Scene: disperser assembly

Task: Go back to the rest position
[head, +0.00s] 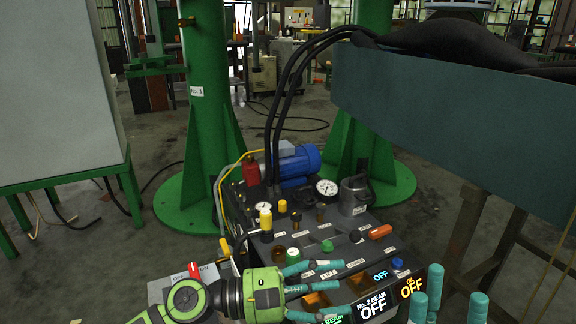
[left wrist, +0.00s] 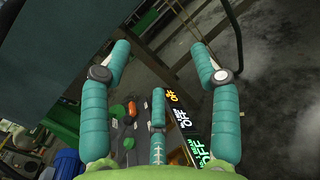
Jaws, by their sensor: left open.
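My left gripper (head: 338,288) reaches in from the bottom left of the head view, in front of the control panel (head: 375,215). Its teal fingers are spread and hold nothing. In the left wrist view its fingers (left wrist: 160,62) also stand wide apart with nothing between them. The panel's lit OFF signs (head: 375,306) show just beyond the fingers and partly behind them. My right gripper (head: 450,300) shows only as teal fingertips pointing up at the bottom right edge. The fingertips are apart with nothing seen between them; the rest is out of view.
The panel carries gauges (head: 327,187), an orange handle (head: 380,231), a yellow-topped lever (head: 266,219) and a blue motor (head: 298,165). A red-handled switch box (head: 165,290) is beside my left arm. A large grey beam (head: 460,110) is at upper right. Green columns (head: 206,120) stand behind.

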